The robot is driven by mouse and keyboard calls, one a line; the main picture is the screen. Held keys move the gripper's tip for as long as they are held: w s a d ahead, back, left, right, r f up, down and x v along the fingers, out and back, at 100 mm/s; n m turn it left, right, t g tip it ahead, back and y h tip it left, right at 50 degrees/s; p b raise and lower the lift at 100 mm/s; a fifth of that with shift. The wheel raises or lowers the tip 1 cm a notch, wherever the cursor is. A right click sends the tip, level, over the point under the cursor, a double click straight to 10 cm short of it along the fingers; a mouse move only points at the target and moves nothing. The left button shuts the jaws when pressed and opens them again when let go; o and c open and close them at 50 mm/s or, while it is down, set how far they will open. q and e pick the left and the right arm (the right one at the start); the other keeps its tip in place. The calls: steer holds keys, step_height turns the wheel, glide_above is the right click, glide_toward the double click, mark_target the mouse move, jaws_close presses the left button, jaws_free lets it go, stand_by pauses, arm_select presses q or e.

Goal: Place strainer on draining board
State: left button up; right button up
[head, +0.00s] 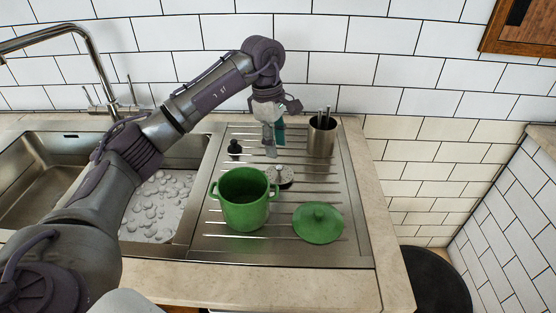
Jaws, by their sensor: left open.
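The strainer (285,176), a round, speckled grey disc, lies on the ridged steel draining board (343,190), just behind the green pot. The pot hides part of its near side. My left gripper (270,151) points down just behind and above the strainer. It is open, and I see nothing held between its fingers. Whether a fingertip touches the strainer's top or only overlaps it in the view is hard to tell. A teal patch shows beside the fingers; I cannot tell what it belongs to. My right gripper is not in view.
The green pot (243,205) and green lid (318,222) stand at the front of the board. A steel utensil holder (322,137) is at the back right, a small dark item (235,148) at the back left. The sink (40,180) and tap (92,50) are left.

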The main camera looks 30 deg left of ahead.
arm_select(q)
steer(key=r, duration=0.5)
steer(key=shift+a, duration=0.35)
